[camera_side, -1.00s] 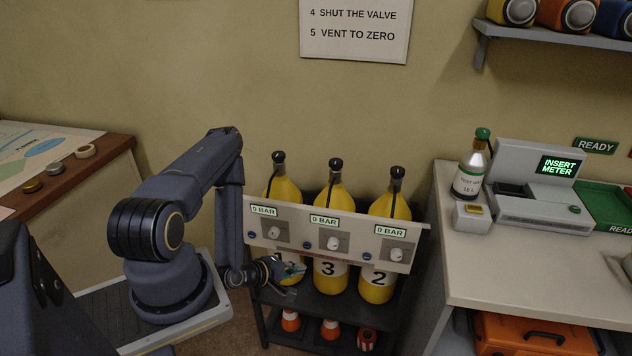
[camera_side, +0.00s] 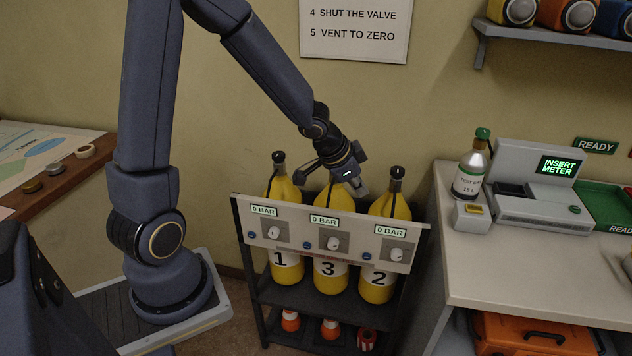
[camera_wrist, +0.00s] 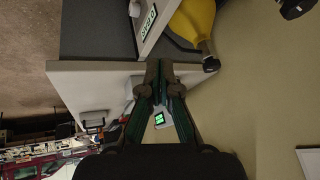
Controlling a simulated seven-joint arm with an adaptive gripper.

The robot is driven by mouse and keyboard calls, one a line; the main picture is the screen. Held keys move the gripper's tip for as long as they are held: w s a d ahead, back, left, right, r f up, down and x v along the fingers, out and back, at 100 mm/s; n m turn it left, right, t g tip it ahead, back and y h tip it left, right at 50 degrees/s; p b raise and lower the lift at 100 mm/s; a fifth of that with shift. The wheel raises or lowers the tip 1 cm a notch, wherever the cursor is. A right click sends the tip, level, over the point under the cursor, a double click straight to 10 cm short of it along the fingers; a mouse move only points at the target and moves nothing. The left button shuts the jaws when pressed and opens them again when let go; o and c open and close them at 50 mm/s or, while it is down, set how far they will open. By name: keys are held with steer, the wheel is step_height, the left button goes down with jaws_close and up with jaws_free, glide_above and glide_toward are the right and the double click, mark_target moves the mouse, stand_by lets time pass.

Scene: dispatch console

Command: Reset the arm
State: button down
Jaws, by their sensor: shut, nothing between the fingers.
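My arm reaches up and over, and my gripper (camera_side: 358,188) hangs in front of the upper part of the middle yellow cylinder (camera_side: 330,268), marked 3, hiding its neck in the side view. In the wrist view my gripper (camera_wrist: 160,68) has its fingers together and empty. Yellow cylinders 1 (camera_side: 286,268) and 2 (camera_side: 378,280) stand on either side in the rack. The panel (camera_side: 290,232) in front of them has three knobs and three displays reading 0 BAR.
A counter (camera_side: 540,270) at right holds a test gas bottle (camera_side: 470,178) and a docking unit (camera_side: 545,205) reading INSERT METER. A wall shelf (camera_side: 560,38) is above. A wooden desk (camera_side: 85,172) is at left.

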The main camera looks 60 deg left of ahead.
steer(key=s+a+r+n+y, duration=0.2)
steer(key=s+r+y, duration=0.1)
steer(key=s+r, duration=0.4)
steer(key=s+d+r+n+h, duration=0.1)
steer(key=s+d+r, duration=0.2)
steer(key=s, duration=0.4)
steer(key=s+d+r+n+h, duration=0.1)
steer(key=s+d+r+h, duration=0.1)
steer(key=s, duration=0.5)
step_height(320, 180, up, 2)
steer(key=shift+d+r+g, duration=0.1)
steer(key=shift+d+g, duration=0.3)
steer(key=shift+d, duration=0.2)
